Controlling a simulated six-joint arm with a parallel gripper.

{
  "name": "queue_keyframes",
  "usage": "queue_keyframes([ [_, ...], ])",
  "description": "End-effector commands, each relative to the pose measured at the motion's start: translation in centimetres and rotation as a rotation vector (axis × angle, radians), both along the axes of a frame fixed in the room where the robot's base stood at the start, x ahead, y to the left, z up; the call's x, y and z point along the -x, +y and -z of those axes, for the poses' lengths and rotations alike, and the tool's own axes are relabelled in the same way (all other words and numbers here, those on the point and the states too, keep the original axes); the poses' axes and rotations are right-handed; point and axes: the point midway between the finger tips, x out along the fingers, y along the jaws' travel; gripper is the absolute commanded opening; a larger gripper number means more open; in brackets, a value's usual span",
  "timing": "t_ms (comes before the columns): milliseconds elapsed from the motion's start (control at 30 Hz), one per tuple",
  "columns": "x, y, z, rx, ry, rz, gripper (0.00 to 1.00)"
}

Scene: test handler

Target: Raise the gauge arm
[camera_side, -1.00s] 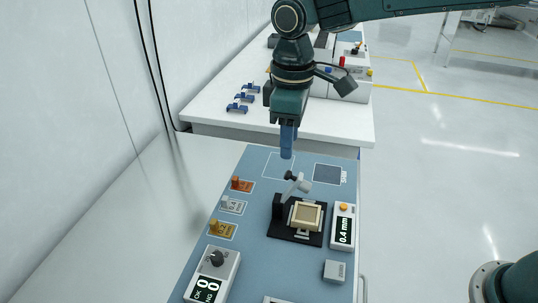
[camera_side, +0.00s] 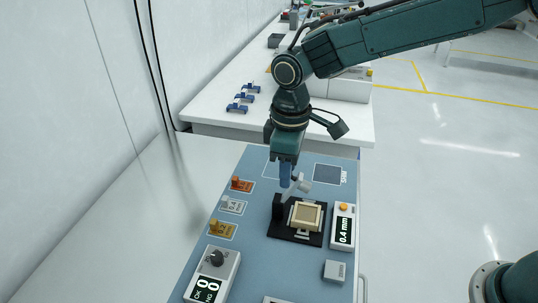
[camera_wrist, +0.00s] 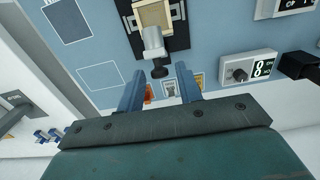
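The gauge arm (camera_side: 301,186) is a light grey lever on a black gauge stand (camera_side: 279,207), tilted up toward my gripper. In the wrist view the gauge arm (camera_wrist: 152,40) ends in a black knob (camera_wrist: 160,72). My gripper (camera_wrist: 159,76) is open, with one blue finger on each side of the knob and a gap at both sides. In the side view my gripper (camera_side: 285,184) points down at the arm's end and hides the knob. A beige square block (camera_side: 305,216) sits on the stand's base, below the arm.
A display box (camera_side: 343,227) reading 0.4 mm stands right of the gauge. Orange, white and yellow tabbed pieces (camera_side: 222,230) line the panel's left side. A knob box (camera_side: 212,275) is at the front left. Blue clips (camera_side: 241,98) lie on the white bench behind.

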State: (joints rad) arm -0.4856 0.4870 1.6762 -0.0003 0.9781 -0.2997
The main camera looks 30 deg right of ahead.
Motion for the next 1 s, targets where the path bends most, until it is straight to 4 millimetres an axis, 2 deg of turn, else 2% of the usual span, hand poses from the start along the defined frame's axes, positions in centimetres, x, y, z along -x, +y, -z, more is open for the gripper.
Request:
queue_keyframes([
  [33,0.0,0.0,0.0,0.0,0.0,0.0,0.24],
  [167,0.0,0.0,0.0,0.0,0.0,0.0,0.0],
  [467,-0.1,0.1,0.0,0.009,0.008,-0.001,0.0],
  [1000,-1.6,1.1,0.0,0.151,0.137,0.0,0.0],
])
